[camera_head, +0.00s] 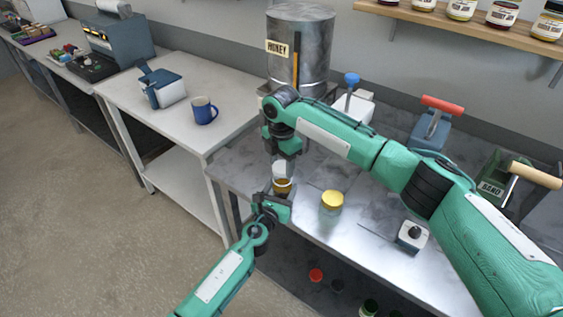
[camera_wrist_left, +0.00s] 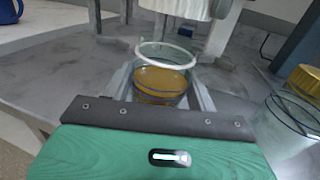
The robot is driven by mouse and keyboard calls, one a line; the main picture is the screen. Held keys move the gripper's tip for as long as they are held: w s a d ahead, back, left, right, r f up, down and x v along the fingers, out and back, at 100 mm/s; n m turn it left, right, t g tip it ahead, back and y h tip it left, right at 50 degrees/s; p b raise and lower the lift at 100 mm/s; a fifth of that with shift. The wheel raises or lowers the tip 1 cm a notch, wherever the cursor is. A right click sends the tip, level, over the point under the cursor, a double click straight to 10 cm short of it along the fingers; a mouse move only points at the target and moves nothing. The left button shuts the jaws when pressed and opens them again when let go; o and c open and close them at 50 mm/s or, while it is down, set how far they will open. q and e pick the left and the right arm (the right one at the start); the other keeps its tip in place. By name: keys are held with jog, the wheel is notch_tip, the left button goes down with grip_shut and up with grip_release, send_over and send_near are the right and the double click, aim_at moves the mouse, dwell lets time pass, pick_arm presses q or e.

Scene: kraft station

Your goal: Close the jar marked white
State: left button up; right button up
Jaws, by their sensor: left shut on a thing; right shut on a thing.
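A clear glass jar (camera_head: 282,187) with amber contents and a white ring at its rim stands at the left front of the metal bench. In the left wrist view this open-topped jar (camera_wrist_left: 160,82) sits between the fingers. My left gripper (camera_head: 272,200) is shut on the jar from the front. My right gripper (camera_head: 283,158) comes from above and is shut on a white lid (camera_head: 282,170). The lid (camera_wrist_left: 182,8) shows at the top of the left wrist view, above the jar and seemingly apart from it; its upper part is cut off.
A second jar with a yellow lid (camera_head: 332,200) stands to the right on the bench. A metal honey tank (camera_head: 300,65) stands behind. A blue mug (camera_head: 204,111) is on the white table at left. A small device with a black knob (camera_head: 412,235) is at right.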

jog(key=shift+f, duration=0.85)
jog(key=shift+f, duration=0.55)
